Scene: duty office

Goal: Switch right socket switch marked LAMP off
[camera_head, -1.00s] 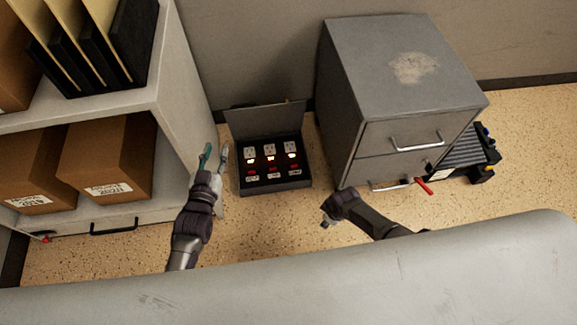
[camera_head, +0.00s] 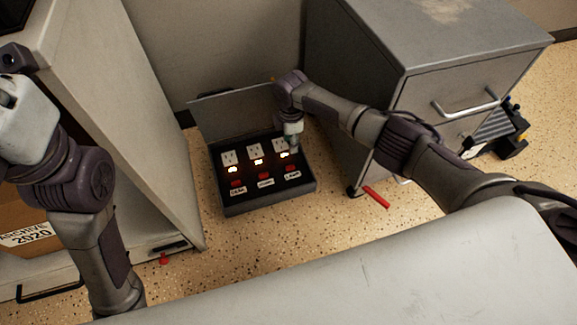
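A black socket box (camera_head: 265,200) with its lid open stands on the floor. It holds three white sockets in a row, each with a glowing orange light, and a red switch below each. The right switch (camera_head: 291,167) is above a white label that seems to read LAMP; the right light (camera_head: 284,155) is lit. My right gripper (camera_head: 293,142) points down over the right socket, just above the right switch; its fingers are too small to tell whether they are open, and contact is unclear. My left gripper (camera_head: 20,125) is at the left edge, away from the box, its fingers not clearly seen.
A grey drawer cabinet (camera_head: 430,60) stands right of the box, under my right arm. A shelf unit (camera_head: 150,130) stands close on the left. A red-handled item (camera_head: 376,197) lies by the cabinet. A grey surface (camera_head: 380,270) fills the foreground.

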